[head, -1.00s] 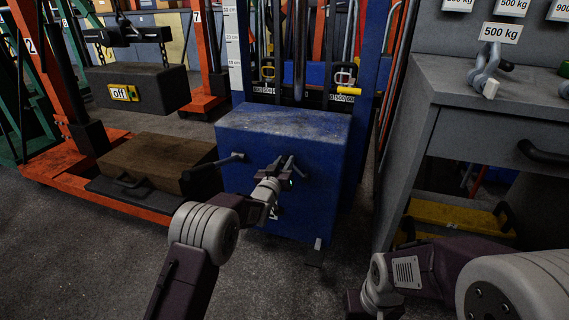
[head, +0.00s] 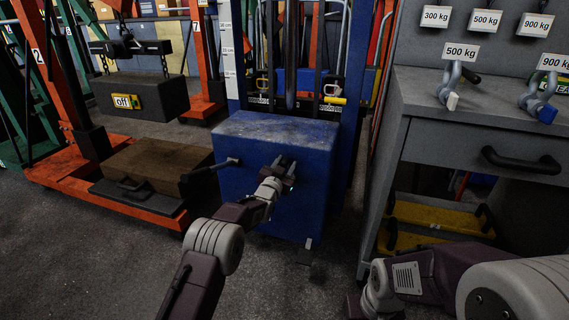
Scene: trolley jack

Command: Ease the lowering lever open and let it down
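The blue trolley jack body (head: 262,135) stands in the middle of the head view. Any lever on the jack behind or between the fingers is hidden by my gripper. My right arm reaches in from the lower right; its fingers are not in view.
A grey bench (head: 470,90) with shackles and weight labels stands at the right, a yellow case (head: 440,216) below it. An orange-framed lift (head: 75,165) with brown and dark blocks is at the left. Open floor lies in front of the jack.

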